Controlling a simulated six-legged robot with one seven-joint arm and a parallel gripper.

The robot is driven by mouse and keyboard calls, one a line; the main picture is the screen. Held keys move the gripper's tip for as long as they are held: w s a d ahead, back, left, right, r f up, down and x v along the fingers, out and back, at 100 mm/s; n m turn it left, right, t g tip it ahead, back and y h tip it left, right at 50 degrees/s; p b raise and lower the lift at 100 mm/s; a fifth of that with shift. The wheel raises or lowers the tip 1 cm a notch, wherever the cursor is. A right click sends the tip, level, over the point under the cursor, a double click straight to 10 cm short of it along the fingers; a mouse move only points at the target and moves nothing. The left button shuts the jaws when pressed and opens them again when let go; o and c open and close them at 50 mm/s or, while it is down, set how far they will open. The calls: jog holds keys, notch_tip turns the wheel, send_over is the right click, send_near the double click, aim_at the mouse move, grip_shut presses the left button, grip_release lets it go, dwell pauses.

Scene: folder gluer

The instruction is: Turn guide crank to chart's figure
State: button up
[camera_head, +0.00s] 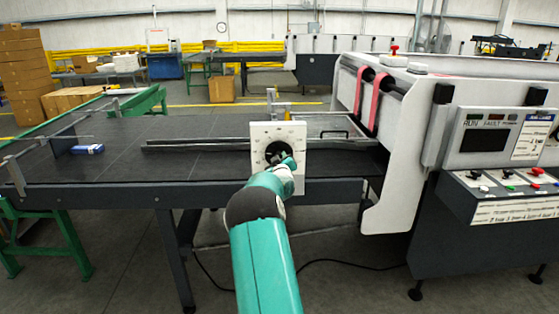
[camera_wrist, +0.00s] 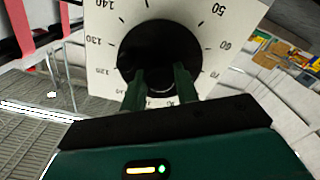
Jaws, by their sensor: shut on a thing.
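The guide crank's white dial plate (camera_head: 293,132) stands upright at the front edge of the dark feed table. In the wrist view the dial plate (camera_wrist: 100,25) shows figures such as 130, 140, 50, 60 and 70 around a black round crank hub (camera_wrist: 150,45). My gripper (camera_wrist: 163,78) is shut on the crank's knob, in front of the lower part of the hub. The fingers hide most of the knob and the figures at the bottom of the dial. In the head view my gripper (camera_head: 288,163) covers part of the hub. A chart (camera_head: 532,135) hangs on the control panel at right; its text is too small to read.
The dark feed table (camera_head: 110,170) spreads left of the dial, with a small blue-and-white box (camera_head: 88,149) on it. The white machine frame (camera_head: 400,130) with red belts stands close at right. A control box (camera_head: 500,190) with buttons is farther right.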

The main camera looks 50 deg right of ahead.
jog(key=shift+n, duration=0.7)
jog(key=o, duration=1)
jog(key=shift+c, duration=0.2)
jog(key=v, duration=1.3)
jog(key=shift+s+a, duration=0.25)
jog(key=shift+a, duration=0.05)
